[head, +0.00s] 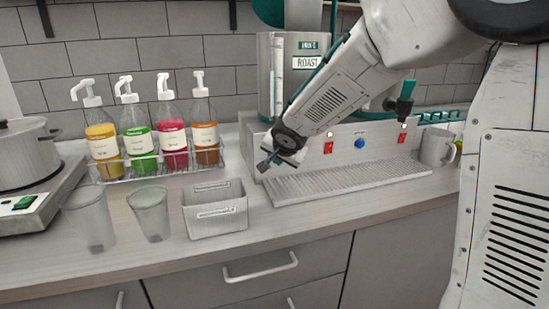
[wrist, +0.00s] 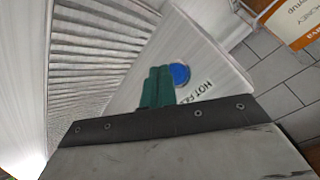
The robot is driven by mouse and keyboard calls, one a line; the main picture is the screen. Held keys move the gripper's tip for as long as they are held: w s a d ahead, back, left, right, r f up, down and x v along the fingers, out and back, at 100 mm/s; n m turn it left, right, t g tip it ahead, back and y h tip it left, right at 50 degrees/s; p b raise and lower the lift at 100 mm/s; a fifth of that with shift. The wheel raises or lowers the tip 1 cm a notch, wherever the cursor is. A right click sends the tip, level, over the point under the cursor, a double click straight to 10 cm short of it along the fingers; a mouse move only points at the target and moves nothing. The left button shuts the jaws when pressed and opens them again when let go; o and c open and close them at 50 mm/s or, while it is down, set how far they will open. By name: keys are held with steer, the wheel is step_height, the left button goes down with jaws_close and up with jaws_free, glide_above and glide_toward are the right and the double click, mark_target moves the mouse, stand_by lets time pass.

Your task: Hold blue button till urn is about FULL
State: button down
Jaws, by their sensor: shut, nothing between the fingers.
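The metal urn (head: 290,90) with a ROAST label stands at the back, partly hidden by my arm. A pale vertical strip shows on its front; I cannot read a level there. My gripper (head: 266,164) is shut and empty, at the left end of the machine's front panel. In the wrist view, its teal fingertips (wrist: 157,87) are beside a round blue button (wrist: 180,74) near "HOT RE..." lettering; contact cannot be told. In the head view, a blue button (head: 361,143) shows mid-panel, right of my gripper. Whatever is behind my gripper is hidden there.
A ridged drip tray (head: 345,181) lies before the panel. Syrup bottles (head: 139,140) stand in a rack at left. Cups (head: 150,213) and a grey bin (head: 216,222) stand near the counter's front. A white mug (head: 436,148) is at right.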

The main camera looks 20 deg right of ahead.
steer(key=shift+w, duration=0.4)
steer(key=shift+w, duration=0.55)
stand_by(7.0)
